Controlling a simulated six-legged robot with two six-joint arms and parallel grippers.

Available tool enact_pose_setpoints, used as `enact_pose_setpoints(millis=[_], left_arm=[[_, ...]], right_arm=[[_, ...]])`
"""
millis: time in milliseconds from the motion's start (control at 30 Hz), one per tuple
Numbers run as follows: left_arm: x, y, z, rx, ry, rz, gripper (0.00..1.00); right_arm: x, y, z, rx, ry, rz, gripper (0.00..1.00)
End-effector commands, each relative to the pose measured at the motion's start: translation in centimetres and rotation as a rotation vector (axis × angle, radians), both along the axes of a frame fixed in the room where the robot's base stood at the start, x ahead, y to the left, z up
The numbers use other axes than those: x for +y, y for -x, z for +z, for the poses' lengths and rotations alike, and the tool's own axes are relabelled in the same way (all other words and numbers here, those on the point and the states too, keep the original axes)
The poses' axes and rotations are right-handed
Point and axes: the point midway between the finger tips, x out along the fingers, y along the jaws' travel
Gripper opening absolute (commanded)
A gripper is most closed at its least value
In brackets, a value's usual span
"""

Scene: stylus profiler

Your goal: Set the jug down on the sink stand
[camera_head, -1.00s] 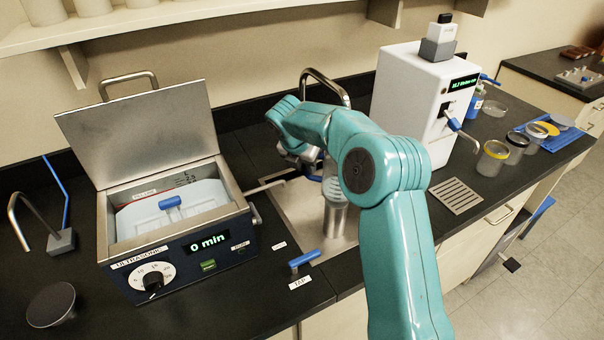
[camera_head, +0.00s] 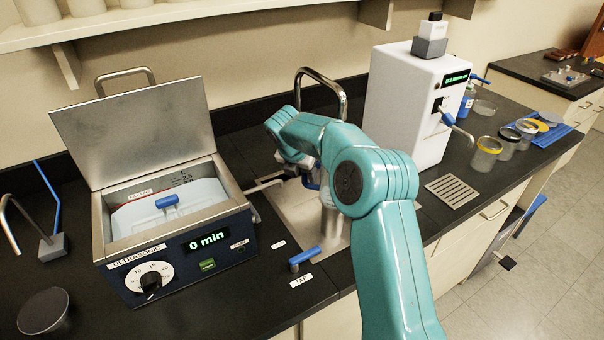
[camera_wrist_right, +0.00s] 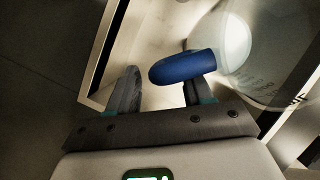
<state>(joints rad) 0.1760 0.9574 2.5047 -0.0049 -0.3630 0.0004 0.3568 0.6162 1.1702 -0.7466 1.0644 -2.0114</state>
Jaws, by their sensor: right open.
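The jug is clear with printed marks and a blue handle; in the right wrist view its body (camera_wrist_right: 268,70) is at the right and the handle (camera_wrist_right: 182,67) lies at my right gripper's fingers. My right gripper (camera_wrist_right: 158,90) is open, its fingers apart, with the handle overlapping the right-hand finger. In the head view my right gripper (camera_head: 308,172) is over the sink, and a bit of blue shows below it. A grey cylindrical sink stand (camera_head: 332,224) stands upright in the sink. My arm hides most of the jug, so its contact with the stand cannot be told. My left gripper is out of view.
The steel sink (camera_head: 290,205) has a curved tap (camera_head: 321,72) behind it and a blue-handled tap lever (camera_head: 305,257) in front. An ultrasonic bath (camera_head: 180,235) with raised lid stands left. A white dispenser (camera_head: 405,110), a drain grate (camera_head: 452,191) and jars (camera_head: 485,155) are right.

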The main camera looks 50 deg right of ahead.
Motion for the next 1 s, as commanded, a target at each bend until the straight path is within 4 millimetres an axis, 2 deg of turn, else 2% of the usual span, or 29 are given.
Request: enact_pose_setpoints(millis=[167, 400, 600, 733, 1000], left_arm=[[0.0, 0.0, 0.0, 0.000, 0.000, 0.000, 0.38], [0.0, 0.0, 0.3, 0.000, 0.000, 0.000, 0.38], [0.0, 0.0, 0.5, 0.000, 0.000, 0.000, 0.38], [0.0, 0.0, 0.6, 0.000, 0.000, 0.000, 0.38], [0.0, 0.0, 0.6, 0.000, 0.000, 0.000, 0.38]], right_arm=[[0.9, 0.1, 2.0, -0.004, 0.001, 0.002, 0.50], [3.2, 0.7, 7.2, -0.004, 0.002, 0.003, 0.50], [4.4, 1.1, 10.2, -0.002, 0.001, 0.001, 0.50], [4.8, 1.3, 10.9, -0.001, 0.001, 0.000, 0.50], [4.8, 1.3, 11.0, 0.000, 0.001, 0.000, 0.50]])
